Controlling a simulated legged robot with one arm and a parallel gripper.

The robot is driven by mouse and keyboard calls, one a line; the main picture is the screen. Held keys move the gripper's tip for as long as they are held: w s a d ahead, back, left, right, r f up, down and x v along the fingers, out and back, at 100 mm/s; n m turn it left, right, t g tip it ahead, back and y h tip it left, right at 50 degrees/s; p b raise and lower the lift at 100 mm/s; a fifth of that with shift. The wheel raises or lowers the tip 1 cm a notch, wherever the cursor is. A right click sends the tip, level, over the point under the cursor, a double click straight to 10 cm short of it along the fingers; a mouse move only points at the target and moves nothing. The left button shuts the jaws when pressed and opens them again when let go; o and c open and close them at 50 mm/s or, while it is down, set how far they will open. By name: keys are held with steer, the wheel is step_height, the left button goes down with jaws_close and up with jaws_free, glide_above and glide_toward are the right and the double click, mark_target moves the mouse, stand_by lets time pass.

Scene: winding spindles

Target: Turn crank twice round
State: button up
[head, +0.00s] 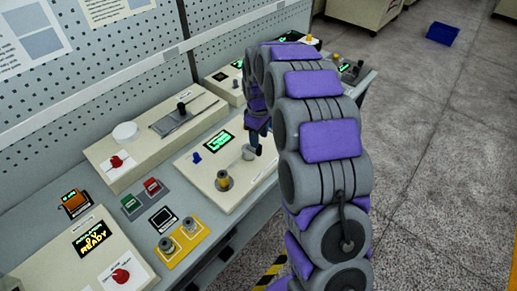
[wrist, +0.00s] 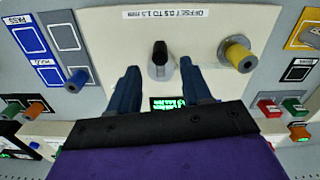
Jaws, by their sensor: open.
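A black upright handle (wrist: 159,53) on a pale round hub looks like the crank, though I cannot be sure. It stands on a cream panel, below an "OFFSET" label in the wrist view. A pale grey hub (head: 249,152) in the head view is probably the same part. My gripper (wrist: 156,75) is open, with its two blue fingers apart on either side of the handle in the picture. I see no contact. In the head view my gripper (head: 257,138) hangs over the cream panel (head: 205,172), partly hidden by my arm.
A yellow knob (wrist: 237,55) stands right of the handle. A green display (wrist: 168,103) shows between the fingers. Blue knob (head: 196,158), red button (head: 152,186), green button (head: 130,203) and a slider box (head: 165,148) are nearby. A pegboard (head: 215,35) backs the bench.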

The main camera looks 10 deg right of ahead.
mark_target(252, 150)
step_height(252, 150, down, 5)
steer(key=shift+d+f+b, duration=0.1)
steer(key=shift+f+b, duration=0.1)
steer(key=shift+b, duration=0.2)
steer(key=shift+f, duration=0.4)
jaws_close()
